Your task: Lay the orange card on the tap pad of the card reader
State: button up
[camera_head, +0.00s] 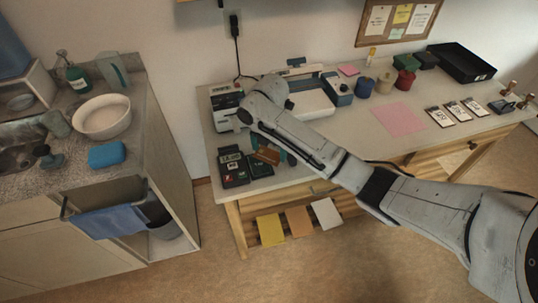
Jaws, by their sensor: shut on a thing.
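The orange card (267,154) shows as a small orange-brown patch over the left front of the white-topped desk. My gripper (276,145) is shut on it, with the jaws largely hidden by my own arm. A dark device with small light panels (232,166), which looks like the card reader, lies just left of the card. Another dark part (260,169) lies beside it, below the card. I cannot make out which surface is the tap pad, or whether the card touches anything.
A white and red machine (228,106) stands behind the dark devices. A white device (312,98), spools (364,87) and a pink sheet (398,119) lie to the right. A counter (153,150) with a bowl (102,117) stands left across a gap.

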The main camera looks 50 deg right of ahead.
aim_at(269, 152)
jog(key=shift+w+d+f, duration=0.15)
jog(key=shift+f, duration=1.75)
jog(key=shift+f, duration=0.15)
jog(key=o, duration=0.7)
